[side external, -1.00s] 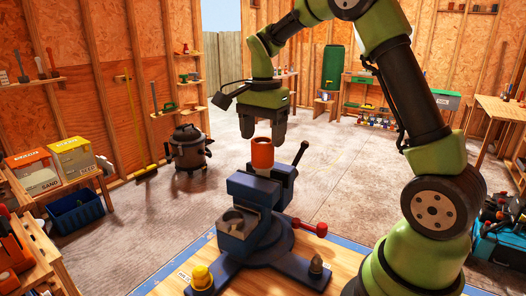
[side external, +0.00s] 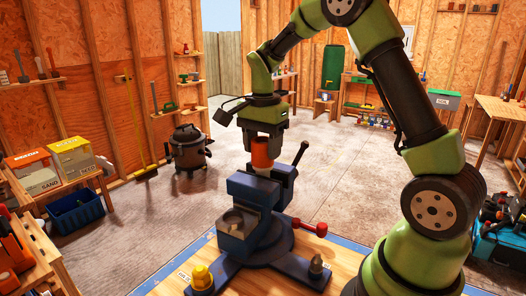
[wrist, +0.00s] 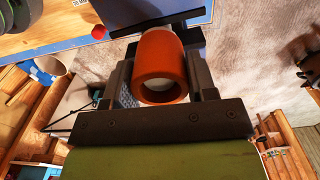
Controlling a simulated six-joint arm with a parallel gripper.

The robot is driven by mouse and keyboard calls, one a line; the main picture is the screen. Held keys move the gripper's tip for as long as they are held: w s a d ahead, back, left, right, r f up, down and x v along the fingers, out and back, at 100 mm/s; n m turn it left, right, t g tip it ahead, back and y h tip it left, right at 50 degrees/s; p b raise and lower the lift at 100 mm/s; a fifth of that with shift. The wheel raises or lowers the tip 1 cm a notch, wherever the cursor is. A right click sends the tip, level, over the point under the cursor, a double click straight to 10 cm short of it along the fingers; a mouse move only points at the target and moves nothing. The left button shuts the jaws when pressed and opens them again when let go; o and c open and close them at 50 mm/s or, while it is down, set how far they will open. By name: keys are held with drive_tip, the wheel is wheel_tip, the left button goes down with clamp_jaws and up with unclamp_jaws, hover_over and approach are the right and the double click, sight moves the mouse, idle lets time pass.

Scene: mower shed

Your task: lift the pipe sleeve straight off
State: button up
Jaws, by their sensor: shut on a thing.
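The orange-red pipe sleeve (side external: 262,155) stands upright above the blue vise (side external: 249,190) in the side view. My gripper (side external: 261,151) points down from above, with one finger on each side of the sleeve, shut on it. In the wrist view the sleeve (wrist: 150,55) lies between my dark fingers, its open end facing the camera. A pale pipe (wrist: 162,91) shows inside that opening. The sleeve looks to be around the pipe, low over the vise jaws. How far the pipe reaches inside cannot be told.
The vise sits on a wooden bench top (side external: 165,285) with a blue edge. A dark lever (side external: 300,153) rises just right of the sleeve.

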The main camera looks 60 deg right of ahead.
drive_tip(key=shift+r, duration=3.2)
